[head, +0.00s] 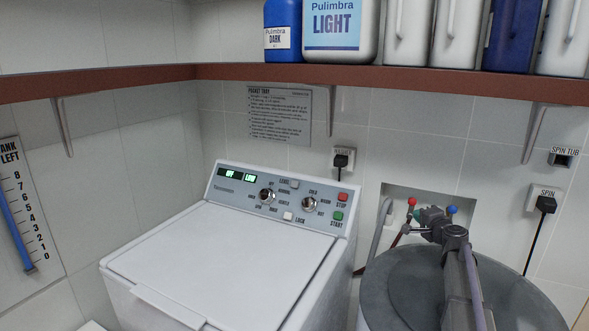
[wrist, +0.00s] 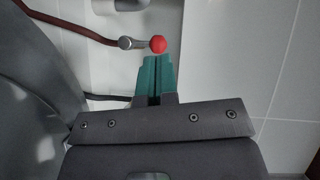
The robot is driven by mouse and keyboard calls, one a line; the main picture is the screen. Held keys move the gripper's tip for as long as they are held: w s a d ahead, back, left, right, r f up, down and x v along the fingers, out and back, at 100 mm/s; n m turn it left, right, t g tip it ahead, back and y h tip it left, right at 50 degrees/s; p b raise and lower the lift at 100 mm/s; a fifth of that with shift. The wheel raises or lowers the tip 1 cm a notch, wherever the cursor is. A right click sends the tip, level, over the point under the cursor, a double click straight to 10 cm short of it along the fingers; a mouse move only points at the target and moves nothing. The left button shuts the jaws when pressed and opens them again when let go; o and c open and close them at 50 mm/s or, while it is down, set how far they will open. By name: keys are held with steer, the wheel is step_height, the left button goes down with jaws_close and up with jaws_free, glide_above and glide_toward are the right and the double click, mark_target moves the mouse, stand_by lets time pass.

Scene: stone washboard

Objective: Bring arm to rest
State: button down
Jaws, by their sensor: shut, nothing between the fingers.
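My gripper (head: 430,214) is in the head view at the right, in front of the wall recess and above the round grey spin tub. In the wrist view its teal fingers (wrist: 158,72) are together with nothing between them. The red tap knob (wrist: 158,44) is just beyond the fingertips in that view; I cannot tell whether they touch. In the head view the red knob (head: 411,202) is left of my gripper and a blue knob (head: 451,209) is right of it. My arm extends over the tub.
The white washing machine (head: 220,245) stands left of the spin tub (head: 395,290), its lid shut. A red-brown shelf (head: 400,77) with bottles and jugs runs above. Plugs with cords (head: 341,160) (head: 546,205) are on the wall. A tank gauge (head: 25,215) is at the left.

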steer(key=s+a+f+n+g+y, duration=0.1)
steer(key=s+a+f+n+g, duration=0.1)
steer(key=s+a, duration=0.3)
steer(key=s+a+f+n+g+y+p, duration=0.1)
steer(key=s+a+f+n+g, duration=0.2)
steer(key=s+a, duration=0.3)
steer(key=s+a+f+n+g+y, duration=0.1)
steer(key=s+a+n+g, duration=0.3)
steer(key=a, duration=0.6)
steer(key=shift+s+a+f+n+p, duration=0.1)
steer(key=shift+s+f+n+p, duration=0.15)
steer(key=shift+s+f, duration=0.25)
steer(key=shift+s+a+f+n+p, duration=0.15)
steer(key=shift+s+f+n, duration=0.15)
steer(key=shift+s, duration=0.4)
steer(key=s+a+f+n+g+h, duration=0.1)
steer(key=s+g, duration=0.1)
steer(key=s, duration=0.5)
steer(key=s+a+f+n+g+h+p, duration=0.1)
steer(key=s+f+n+g+h, duration=0.1)
steer(key=s, duration=0.5)
steer(key=s+a+f+n+g+h, duration=0.1)
steer(key=s+g+h, duration=0.1)
steer(key=s, duration=0.5)
steer(key=shift+s+a+f+g, duration=0.15)
steer(key=shift+a+g, duration=0.05)
steer(key=shift+g, duration=0.5)
steer(key=shift+n, duration=0.25)
